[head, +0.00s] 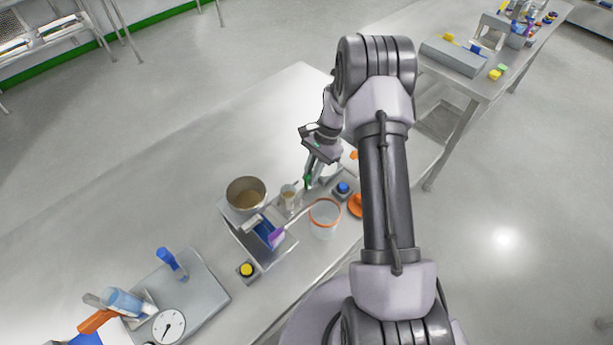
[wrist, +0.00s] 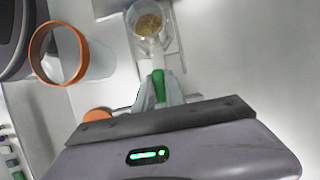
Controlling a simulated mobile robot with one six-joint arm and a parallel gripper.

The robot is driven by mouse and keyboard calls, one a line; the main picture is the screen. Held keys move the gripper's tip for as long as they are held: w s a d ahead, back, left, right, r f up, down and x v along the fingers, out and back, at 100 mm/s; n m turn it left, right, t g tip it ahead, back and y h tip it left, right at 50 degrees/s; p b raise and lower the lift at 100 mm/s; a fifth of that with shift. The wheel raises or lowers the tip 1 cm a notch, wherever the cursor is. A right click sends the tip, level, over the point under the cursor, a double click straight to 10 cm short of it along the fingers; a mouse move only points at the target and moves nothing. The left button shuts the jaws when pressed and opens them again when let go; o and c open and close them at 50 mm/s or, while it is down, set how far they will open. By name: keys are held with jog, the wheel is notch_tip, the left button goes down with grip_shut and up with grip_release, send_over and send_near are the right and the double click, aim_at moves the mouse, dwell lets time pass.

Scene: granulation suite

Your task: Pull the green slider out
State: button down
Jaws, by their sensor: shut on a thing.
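The green slider (wrist: 158,87) shows between my gripper's fingers in the wrist view, and its green also shows in the head view (head: 308,180). My gripper (wrist: 160,92) is shut on it; in the head view the gripper (head: 309,178) reaches down to the bench beside a small clear beaker. How far the slider stands out cannot be told, since the fingers and gripper body hide much of it.
The clear beaker with tan contents (wrist: 149,24) stands just beyond the slider. An orange-rimmed clear container (head: 324,218), a steel bowl (head: 246,194), a blue button (head: 343,188) and a yellow button (head: 247,270) are close by.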

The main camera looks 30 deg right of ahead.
jog(key=shift+w+d+r, duration=0.1)
jog(key=shift+d, duration=0.05)
jog(key=c, duration=1.4)
grip_release()
jog(key=shift+d, duration=0.15)
jog(key=p+v, duration=0.4)
jog(key=v, duration=1.3)
jog(key=shift+r+p, duration=0.25)
jog(key=shift+p, duration=0.05)
